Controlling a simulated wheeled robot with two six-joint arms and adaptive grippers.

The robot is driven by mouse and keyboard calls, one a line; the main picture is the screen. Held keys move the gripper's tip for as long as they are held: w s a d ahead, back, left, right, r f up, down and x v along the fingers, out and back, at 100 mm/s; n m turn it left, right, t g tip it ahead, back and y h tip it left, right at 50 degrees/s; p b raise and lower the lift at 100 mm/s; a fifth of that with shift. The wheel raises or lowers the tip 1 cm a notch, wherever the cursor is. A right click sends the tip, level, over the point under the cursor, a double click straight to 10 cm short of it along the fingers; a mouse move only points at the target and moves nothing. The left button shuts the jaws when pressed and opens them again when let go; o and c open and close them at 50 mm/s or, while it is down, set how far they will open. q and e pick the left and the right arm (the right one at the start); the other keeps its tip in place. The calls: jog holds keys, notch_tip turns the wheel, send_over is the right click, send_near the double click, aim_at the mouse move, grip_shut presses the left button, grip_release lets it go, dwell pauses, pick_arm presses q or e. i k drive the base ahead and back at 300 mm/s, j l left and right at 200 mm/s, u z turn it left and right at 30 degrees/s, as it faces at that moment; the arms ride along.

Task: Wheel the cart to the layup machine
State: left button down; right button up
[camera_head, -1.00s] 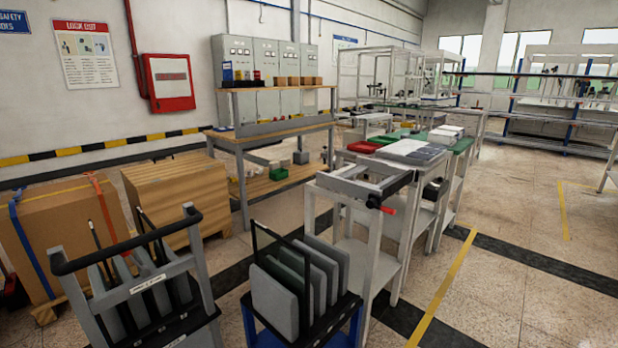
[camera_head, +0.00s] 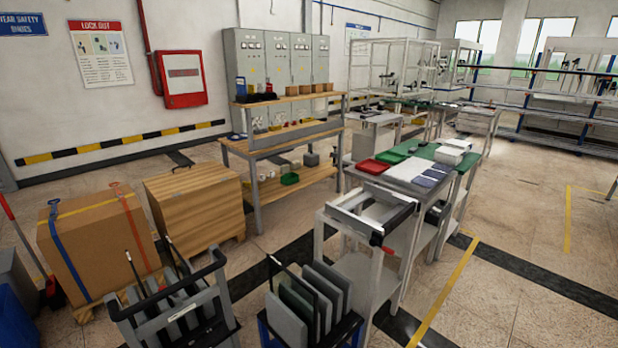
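A cart with a black push handle (camera_head: 170,290) and upright grey panels stands at the lower left, cut off by the bottom edge. A second rack with grey panels (camera_head: 288,322) and a blue frame stands to its right, also cut off. I cannot tell which of the two is the task's cart. White-framed enclosures (camera_head: 385,65) stand at the back; I cannot tell whether one is the layup machine. Neither of my grippers is in view, and no contact with a cart is visible.
A strapped carton (camera_head: 95,245), a wooden crate (camera_head: 200,205) and a workbench (camera_head: 282,140) line the left. Open floor with yellow lines (camera_head: 445,290) lies right.

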aim_at(182, 327)
jog(key=u, duration=1.25)
